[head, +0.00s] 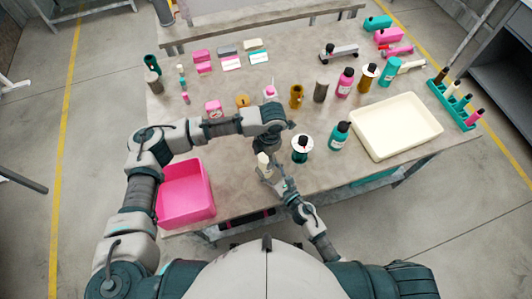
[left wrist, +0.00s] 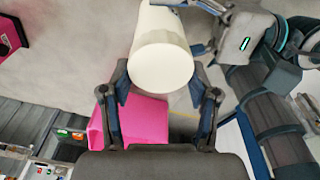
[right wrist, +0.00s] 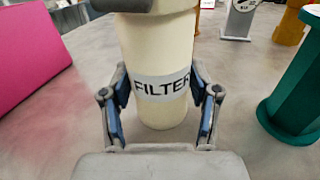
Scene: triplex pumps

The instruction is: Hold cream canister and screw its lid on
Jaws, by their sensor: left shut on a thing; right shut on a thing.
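The cream canister (head: 264,160) stands upright near the table's front edge, and its "FILTER" label (right wrist: 162,87) shows in the right wrist view. My right gripper (right wrist: 162,105) is shut on the canister's body at the label. My left gripper (head: 265,148) comes from above and is shut around the top end, where the cream lid (left wrist: 162,68) shows as a pale round face in the left wrist view. The lid sits in line on the canister; the seam is hidden, so how tightly it is seated cannot be told. Whether the base touches the table is unclear.
A pink bin (head: 186,212) stands at the front left. A dark green spool-like item (head: 301,149) and a teal bottle (head: 339,136) stand just right of the canister. A cream tray (head: 438,130) lies further right. Several small items stand behind.

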